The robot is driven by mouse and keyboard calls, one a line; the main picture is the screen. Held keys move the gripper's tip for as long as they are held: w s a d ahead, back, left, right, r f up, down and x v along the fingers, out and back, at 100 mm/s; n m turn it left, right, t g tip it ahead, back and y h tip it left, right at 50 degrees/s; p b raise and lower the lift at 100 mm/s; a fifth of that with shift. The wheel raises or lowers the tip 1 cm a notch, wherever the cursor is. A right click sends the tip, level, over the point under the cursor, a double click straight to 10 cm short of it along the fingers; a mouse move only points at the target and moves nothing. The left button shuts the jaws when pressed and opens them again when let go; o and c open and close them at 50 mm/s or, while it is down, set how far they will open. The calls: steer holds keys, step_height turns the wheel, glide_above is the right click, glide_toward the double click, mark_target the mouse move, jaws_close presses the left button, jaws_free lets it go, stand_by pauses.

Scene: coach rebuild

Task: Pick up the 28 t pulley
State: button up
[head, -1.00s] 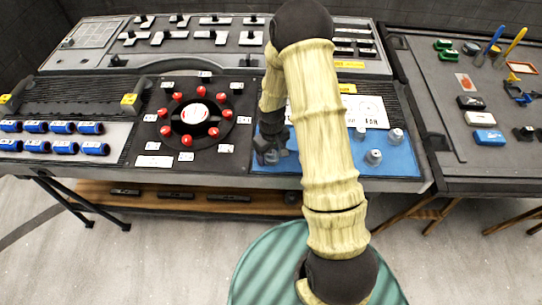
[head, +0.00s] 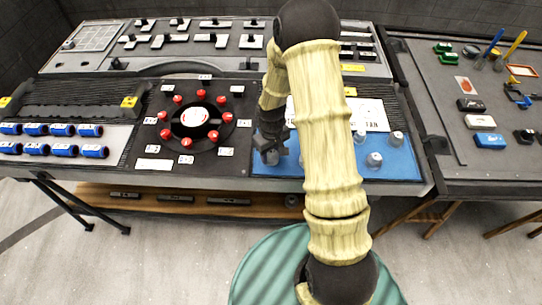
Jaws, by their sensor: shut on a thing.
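My gripper (head: 270,152) is at the left part of the blue mat (head: 400,163), low over it, with its fingers pointing down. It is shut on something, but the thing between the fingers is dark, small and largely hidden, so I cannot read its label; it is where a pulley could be. Several grey metal pulleys stand on the blue mat to the right of my arm: one at the front (head: 374,160), one at the right (head: 396,138) and one farther back (head: 360,136). Their tooth marks are too small to read. My arm covers the middle of the mat.
A round black plate with red knobs (head: 194,122) is left of the mat. Blue cylinders (head: 52,129) lie in rows at the far left. A white printed sheet (head: 368,114) lies behind the pulleys. A second table (head: 455,125) with tools stands at the right.

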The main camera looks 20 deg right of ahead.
mark_target(271, 152)
step_height(271, 152, up, 8)
steer(key=shift+r+b, duration=0.1)
steer(key=shift+b, duration=0.35)
stand_by(0.4)
